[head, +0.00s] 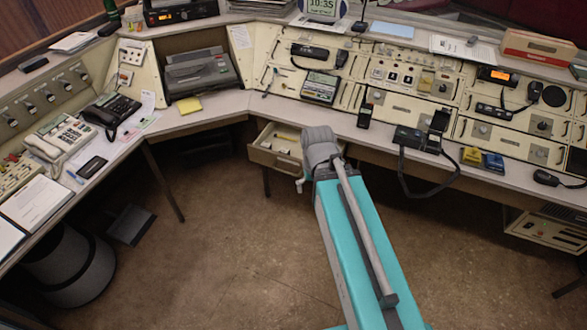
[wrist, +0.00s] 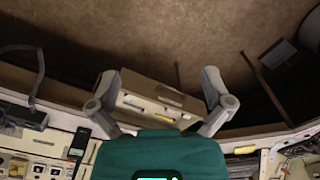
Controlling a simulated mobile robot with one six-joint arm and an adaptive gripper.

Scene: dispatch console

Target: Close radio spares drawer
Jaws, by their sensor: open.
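The radio spares drawer (head: 268,158) is pulled out under the desk in the middle of the head view. It holds small white and yellow items. My arm hides its right part. In the wrist view the drawer (wrist: 160,90) shows between the fingers of my gripper (wrist: 159,76), with its contents in sight. My gripper is open, its two grey fingers spread to either side of the drawer in the picture. I cannot tell whether a finger touches it. In the head view the gripper is mostly hidden behind my arm's end.
The desk edge (head: 205,122) runs above the drawer, with consoles, phones and radios on top. A coiled-cord radio unit (head: 418,140) has its cable hanging over the edge right of my arm. A dark bin (head: 70,265) stands at left. The brown floor (head: 230,245) is mostly clear.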

